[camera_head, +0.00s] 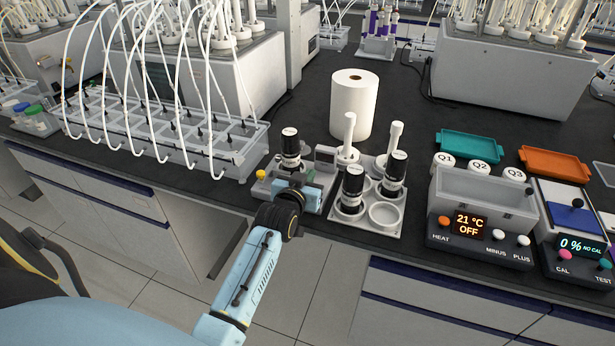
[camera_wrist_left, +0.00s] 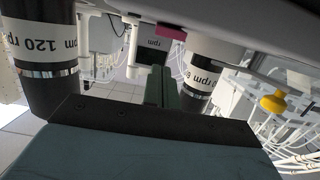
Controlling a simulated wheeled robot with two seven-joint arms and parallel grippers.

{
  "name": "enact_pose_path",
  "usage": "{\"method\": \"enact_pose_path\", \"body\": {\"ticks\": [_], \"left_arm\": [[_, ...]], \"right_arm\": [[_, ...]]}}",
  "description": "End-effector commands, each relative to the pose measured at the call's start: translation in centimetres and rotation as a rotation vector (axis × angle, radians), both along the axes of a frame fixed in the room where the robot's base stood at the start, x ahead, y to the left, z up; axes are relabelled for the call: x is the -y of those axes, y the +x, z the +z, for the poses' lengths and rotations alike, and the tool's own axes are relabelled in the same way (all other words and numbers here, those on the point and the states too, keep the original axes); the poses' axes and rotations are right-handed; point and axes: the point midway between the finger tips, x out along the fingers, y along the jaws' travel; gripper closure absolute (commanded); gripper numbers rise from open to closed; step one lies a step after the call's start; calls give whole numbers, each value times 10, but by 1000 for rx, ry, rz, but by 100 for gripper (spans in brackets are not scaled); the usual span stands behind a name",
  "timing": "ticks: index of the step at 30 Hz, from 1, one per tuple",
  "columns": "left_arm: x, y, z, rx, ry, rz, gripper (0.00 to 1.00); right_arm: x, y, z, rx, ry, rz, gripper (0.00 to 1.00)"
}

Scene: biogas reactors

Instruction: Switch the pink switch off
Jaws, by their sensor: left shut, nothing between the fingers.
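A small pink switch (camera_wrist_left: 172,33) shows in the left wrist view, on the edge of a pale grey housing. It stands just above my fingertips in that picture, with a gap I cannot measure. My left gripper (camera_wrist_left: 163,75) is shut and empty. In the head view my left gripper (camera_head: 304,187) is over the front of a small bench device with a yellow knob (camera_head: 261,174). My arm hides most of this device, and I cannot make out the pink switch there. The yellow knob also shows in the left wrist view (camera_wrist_left: 274,103). My right gripper is out of view.
Black-topped motors (camera_head: 290,146) with rpm labels stand behind and beside the device. A grey holder (camera_head: 385,216) carries two more at right. A paper roll (camera_head: 354,103) stands behind. A tube-filled rack (camera_head: 235,150) is at left, a heater box (camera_head: 480,240) at right.

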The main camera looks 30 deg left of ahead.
Motion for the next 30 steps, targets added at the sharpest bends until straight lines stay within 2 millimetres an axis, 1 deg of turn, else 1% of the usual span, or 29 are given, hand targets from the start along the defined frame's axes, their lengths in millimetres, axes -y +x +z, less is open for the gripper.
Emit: {"method": "enact_pose_path", "body": {"ticks": [1,4,9,15,18,21,30], "left_arm": [[0,1,12,0,0,-1,100],[5,-19,14,-2,-1,-1,100],[12,-50,26,-1,0,0,100],[19,-78,36,-1,0,-1,100],[21,-86,39,-1,0,-1,100],[22,-89,41,-1,0,-1,100],[22,-90,41,-1,0,-1,100]], "right_arm": [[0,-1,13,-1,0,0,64],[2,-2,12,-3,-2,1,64],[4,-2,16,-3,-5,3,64],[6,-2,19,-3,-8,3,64],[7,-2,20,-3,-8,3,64],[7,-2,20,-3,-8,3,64],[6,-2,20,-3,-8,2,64]]}}
